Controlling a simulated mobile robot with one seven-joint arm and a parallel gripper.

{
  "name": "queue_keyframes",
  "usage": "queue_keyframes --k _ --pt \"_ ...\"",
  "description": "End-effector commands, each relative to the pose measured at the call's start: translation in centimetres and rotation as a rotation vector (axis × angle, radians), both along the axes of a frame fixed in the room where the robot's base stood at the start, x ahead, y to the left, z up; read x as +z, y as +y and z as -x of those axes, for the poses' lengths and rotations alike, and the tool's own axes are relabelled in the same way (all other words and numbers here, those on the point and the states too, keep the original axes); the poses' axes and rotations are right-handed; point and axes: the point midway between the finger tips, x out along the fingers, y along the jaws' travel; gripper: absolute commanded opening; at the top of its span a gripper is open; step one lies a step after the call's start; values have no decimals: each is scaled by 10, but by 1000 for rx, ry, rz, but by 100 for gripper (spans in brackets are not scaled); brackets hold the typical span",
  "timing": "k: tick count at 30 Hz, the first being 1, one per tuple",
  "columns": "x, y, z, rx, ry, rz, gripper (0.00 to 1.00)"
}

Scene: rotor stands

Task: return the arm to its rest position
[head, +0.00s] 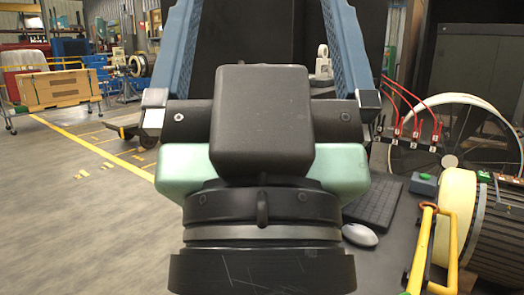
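My gripper (258,25) fills the middle of the head view, seen from behind its round black wrist. Its two blue fingers stand wide apart at the left and right and run up to the top edge, where their ends are cut off. A dark panel shows between them, and I see nothing clearly held. The black and pale green gripper body hides much of the scene behind it. The rest of my arm is out of view.
At the right, a dark bench holds a keyboard (374,206), a mouse (359,235), a yellow-handled tool (420,252) and a ribbed cylinder (497,235) with a cream ring. A large white wheel (480,100) stands behind. Open floor lies left, with a wooden crate (60,89) farther back.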

Motion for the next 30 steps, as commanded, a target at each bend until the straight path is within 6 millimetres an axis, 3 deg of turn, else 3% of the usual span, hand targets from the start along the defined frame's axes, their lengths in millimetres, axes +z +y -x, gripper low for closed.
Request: queue_keyframes --k 1,18,24,30 --pt "32 0 0 0 1 0 100" --pt "202 1 -1 2 2 -1 100" --pt "235 1 -1 2 3 -1 100" --pt "240 1 -1 3 3 0 100"
